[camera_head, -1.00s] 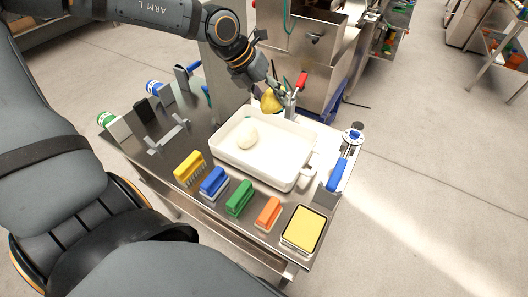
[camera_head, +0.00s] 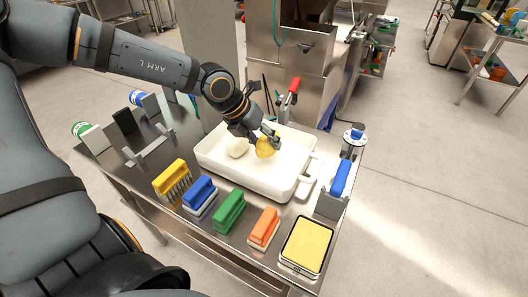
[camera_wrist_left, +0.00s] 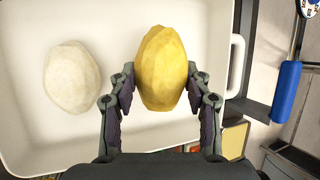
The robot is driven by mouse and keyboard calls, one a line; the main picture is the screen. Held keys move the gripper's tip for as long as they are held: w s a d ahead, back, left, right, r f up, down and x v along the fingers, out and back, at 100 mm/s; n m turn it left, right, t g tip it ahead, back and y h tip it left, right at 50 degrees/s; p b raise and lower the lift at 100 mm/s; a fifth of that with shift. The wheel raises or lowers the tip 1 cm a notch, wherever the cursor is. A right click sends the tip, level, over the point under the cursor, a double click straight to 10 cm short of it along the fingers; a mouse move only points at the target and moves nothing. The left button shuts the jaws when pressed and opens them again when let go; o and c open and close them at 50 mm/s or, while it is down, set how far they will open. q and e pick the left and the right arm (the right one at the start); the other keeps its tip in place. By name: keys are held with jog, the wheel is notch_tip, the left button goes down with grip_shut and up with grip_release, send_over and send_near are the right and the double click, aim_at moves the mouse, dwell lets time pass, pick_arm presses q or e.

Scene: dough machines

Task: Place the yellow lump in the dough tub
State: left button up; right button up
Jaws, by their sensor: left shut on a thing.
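The yellow lump (camera_head: 266,147) is in the jaws of my left gripper (camera_head: 268,141), over the inside of the white dough tub (camera_head: 225,172). In the left wrist view the yellow lump (camera_wrist_left: 163,70) sits between both fingers of the left gripper (camera_wrist_left: 162,88), with the tub floor (camera_wrist_left: 120,25) behind it. I cannot tell whether the lump touches the tub floor. A whitish lump (camera_head: 238,147) lies in the tub to the left of the yellow one; it also shows in the left wrist view (camera_wrist_left: 72,77). My right gripper is not in view.
Brushes with yellow (camera_head: 170,174), blue (camera_head: 200,191), green (camera_head: 229,211) and orange (camera_head: 264,226) handles stand along the table's front. A yellow-topped box (camera_head: 306,245) is at the near right corner. A blue-handled tool (camera_head: 341,178) lies right of the tub.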

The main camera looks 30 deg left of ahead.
aim_at(265, 151)
pick_arm(q)
notch_tip(265, 151, down, 4)
jog(key=shift+s+r, duration=0.1)
jog(key=shift+r, duration=0.1)
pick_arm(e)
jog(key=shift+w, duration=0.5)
pick_arm(q)
jog(key=shift+f+b, duration=0.15)
jog(key=shift+b, duration=0.25)
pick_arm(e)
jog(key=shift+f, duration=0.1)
